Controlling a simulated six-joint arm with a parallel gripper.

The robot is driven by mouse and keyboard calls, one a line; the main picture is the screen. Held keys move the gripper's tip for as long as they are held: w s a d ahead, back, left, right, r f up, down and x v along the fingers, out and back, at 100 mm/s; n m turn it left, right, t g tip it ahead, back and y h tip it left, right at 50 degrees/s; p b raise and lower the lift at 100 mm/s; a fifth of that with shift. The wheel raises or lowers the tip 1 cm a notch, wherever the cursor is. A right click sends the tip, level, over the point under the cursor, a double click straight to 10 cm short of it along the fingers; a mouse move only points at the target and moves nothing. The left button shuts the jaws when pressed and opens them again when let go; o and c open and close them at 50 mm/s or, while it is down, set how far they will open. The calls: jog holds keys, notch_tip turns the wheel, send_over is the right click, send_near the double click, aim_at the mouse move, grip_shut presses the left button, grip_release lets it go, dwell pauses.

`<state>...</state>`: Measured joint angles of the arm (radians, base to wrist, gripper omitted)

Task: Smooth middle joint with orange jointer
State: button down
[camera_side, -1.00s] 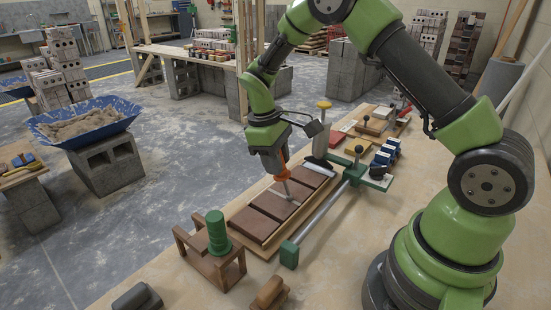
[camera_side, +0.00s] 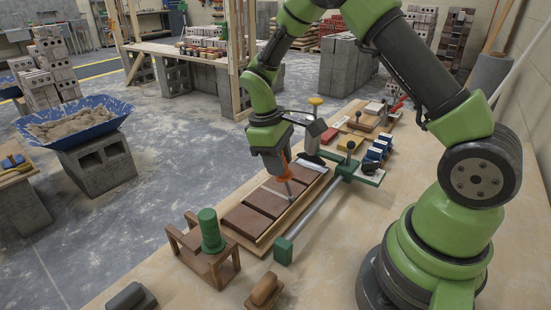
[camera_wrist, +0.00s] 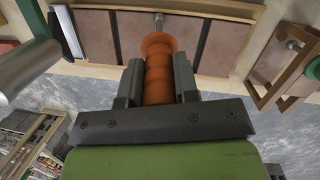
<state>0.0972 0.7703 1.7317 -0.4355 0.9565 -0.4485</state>
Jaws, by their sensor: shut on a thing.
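The orange jointer (camera_wrist: 158,75) is upright in my gripper (camera_side: 286,169), which is shut on its orange handle. Its metal shank (camera_side: 290,189) points down to the brick panel (camera_side: 243,221), near the side facing my base. The shank also shows in the wrist view (camera_wrist: 158,22), over the bricks. Several brown bricks lie in a row in a wooden frame. A pale joint (camera_side: 271,189) crosses the panel beside the shank. I cannot tell whether the tip touches the mortar, and the wrist view hides part of the joints behind the handle.
A wooden stand with a green cylinder (camera_side: 211,231) is at the panel's front end. A metal bar with a green end block (camera_side: 283,251) runs along the near side. Blue-and-white blocks (camera_side: 378,151) and other tools lie behind.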

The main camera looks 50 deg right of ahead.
jog(key=shift+s, duration=0.3)
jog(key=shift+r, duration=0.1)
jog(key=shift+s+d+v, duration=0.1)
jog(key=shift+s+v, duration=0.1)
jog(key=shift+v, duration=0.95)
jog(key=shift+s+d+v, duration=0.15)
jog(key=shift+s+v, duration=0.05)
jog(key=shift+v, duration=0.95)
jog(key=shift+s+d+v, duration=0.1)
jog(key=shift+s+v, duration=0.1)
jog(key=shift+v, duration=0.95)
jog(key=shift+r, duration=0.1)
